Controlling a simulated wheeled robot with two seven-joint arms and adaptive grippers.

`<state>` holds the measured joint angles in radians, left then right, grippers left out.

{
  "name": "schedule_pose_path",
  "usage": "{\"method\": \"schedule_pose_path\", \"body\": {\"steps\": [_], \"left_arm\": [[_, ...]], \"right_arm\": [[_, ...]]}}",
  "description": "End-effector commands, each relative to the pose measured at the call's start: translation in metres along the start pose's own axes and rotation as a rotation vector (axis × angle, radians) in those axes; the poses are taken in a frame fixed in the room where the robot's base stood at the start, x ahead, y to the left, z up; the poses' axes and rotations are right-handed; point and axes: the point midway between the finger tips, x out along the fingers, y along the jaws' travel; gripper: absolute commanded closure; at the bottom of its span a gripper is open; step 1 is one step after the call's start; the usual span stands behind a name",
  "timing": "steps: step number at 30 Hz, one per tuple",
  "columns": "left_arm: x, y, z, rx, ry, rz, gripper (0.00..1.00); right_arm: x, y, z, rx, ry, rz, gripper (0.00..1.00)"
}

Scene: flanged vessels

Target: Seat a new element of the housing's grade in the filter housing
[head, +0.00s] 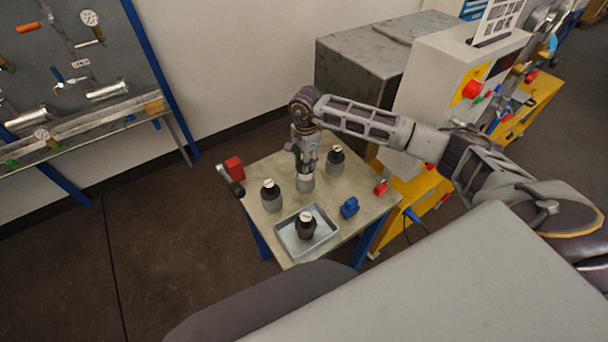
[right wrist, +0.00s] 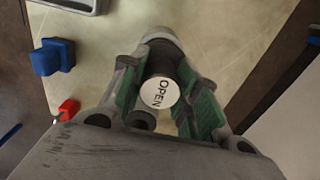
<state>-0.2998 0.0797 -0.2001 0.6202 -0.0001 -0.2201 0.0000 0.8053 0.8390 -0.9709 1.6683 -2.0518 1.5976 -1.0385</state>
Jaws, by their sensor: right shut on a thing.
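My right gripper (head: 304,160) reaches down over the middle of the small table. I cannot tell whether the two are joined. Two similar grey vessels with dark necks and white tops stand apart at left (head: 271,197) and back right (head: 335,161). A brownish dark element with a white top (head: 306,226) stands in the tray. My left gripper is out of view.
The grey tray (head: 328,238) sits at the table's (head: 258,165) front. A blue block (head: 349,208) is to its right, with a red piece (head: 381,187) near the right edge. A red block (head: 234,168) and dark-handled object (head: 232,184) are at the left edge.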

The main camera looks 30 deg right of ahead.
Motion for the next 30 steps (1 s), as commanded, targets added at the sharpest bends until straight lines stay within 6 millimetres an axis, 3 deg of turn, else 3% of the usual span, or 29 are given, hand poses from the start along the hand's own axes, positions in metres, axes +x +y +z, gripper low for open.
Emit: {"method": "schedule_pose_path", "body": {"steps": [30], "left_arm": [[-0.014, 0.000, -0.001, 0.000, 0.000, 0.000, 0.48]], "right_arm": [[-0.032, 0.000, 0.000, -0.001, 0.000, -0.001, 0.98]]}}
